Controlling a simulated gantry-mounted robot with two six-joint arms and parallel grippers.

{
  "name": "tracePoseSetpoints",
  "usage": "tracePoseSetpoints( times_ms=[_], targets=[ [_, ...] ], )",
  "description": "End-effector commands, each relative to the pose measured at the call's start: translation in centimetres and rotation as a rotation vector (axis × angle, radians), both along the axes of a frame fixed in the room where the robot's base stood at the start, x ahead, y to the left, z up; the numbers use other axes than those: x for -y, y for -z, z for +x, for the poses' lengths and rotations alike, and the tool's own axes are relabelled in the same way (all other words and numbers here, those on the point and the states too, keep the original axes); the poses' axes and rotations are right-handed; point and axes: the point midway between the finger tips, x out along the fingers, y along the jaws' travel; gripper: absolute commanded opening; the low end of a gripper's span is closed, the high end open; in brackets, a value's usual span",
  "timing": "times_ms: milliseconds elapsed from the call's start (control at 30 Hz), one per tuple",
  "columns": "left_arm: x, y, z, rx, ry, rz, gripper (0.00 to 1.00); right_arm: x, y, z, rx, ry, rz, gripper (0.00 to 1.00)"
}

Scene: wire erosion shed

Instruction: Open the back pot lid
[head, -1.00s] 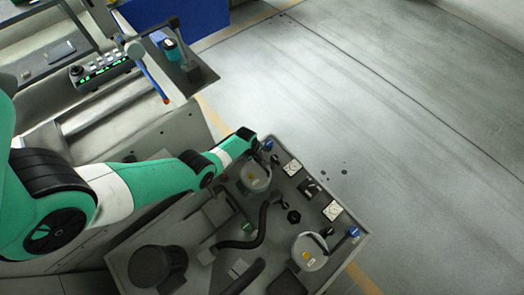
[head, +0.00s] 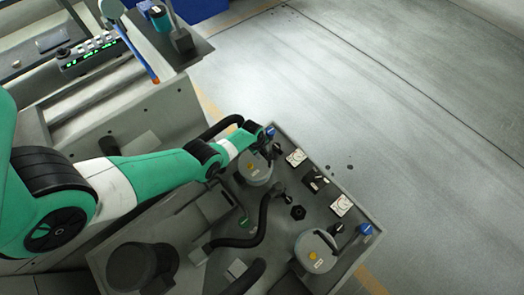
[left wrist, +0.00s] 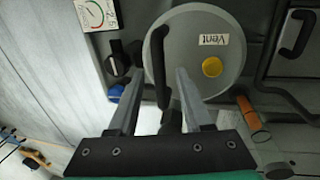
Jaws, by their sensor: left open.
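The back pot lid (head: 253,172) is a round grey lid with a yellow knob, on the panel beside my left arm's end. In the left wrist view the lid (left wrist: 215,75) carries a "Vent" label and a black bar handle (left wrist: 160,60). The lid looks closed. My left gripper (left wrist: 158,74) is open, its fingers pointing at the lid with the handle between their tips in the picture. I cannot tell whether they touch it. In the head view my left gripper's fingers are hidden. My right gripper is not in view.
A second grey pot lid (head: 318,248) sits nearer the front right of the panel. White gauges (head: 296,158), blue knobs and a black hose (head: 250,240) crowd the panel. A control console (head: 92,52) stands at upper left. The floor to the right is clear.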

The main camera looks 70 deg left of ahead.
Motion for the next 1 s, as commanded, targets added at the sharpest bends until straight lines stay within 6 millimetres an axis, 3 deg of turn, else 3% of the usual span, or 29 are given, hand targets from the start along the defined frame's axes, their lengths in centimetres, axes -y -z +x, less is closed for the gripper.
tracePoseSetpoints(
  times_ms=[133,400,1000],
  targets=[
    [0.0,-0.09,0.0,0.0,0.0,0.0,0.5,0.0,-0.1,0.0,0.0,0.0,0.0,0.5],
    [0.0,-0.08,-0.01,0.0,0.0,0.0,0.01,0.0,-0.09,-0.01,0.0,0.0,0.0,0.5],
    [0.0,-0.06,-0.01,0.0,0.0,0.0,0.0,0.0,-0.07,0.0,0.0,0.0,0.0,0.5]
  ],
)
